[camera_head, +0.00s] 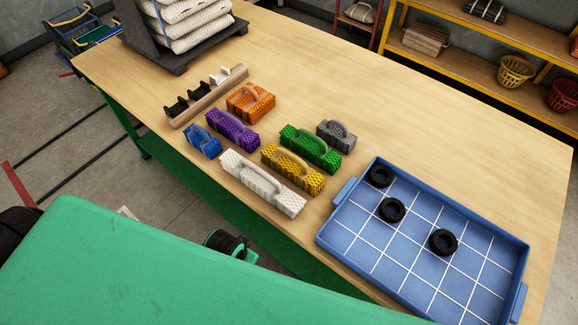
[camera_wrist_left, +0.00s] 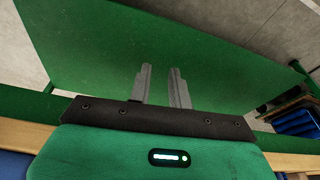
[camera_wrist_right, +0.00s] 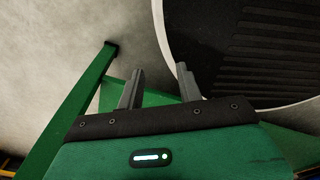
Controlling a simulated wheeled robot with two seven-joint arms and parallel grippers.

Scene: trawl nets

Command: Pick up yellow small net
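The yellow small net (camera_head: 292,169) is a bundled block with a loop handle on top. It lies on the wooden table between the green net (camera_head: 310,149) and the white net (camera_head: 262,183). Neither gripper shows in the head view. My left gripper (camera_wrist_left: 162,86) is open and empty in the left wrist view, over a green panel. My right gripper (camera_wrist_right: 158,88) is open and empty in the right wrist view, near a green frame and a dark ribbed surface.
A purple net (camera_head: 232,130), blue net (camera_head: 201,141), orange net (camera_head: 250,102) and grey net (camera_head: 336,136) lie close by. A blue tray (camera_head: 338,238) with black rings stands at right. A wooden rack (camera_head: 207,97) lies at left. The table's far right is clear.

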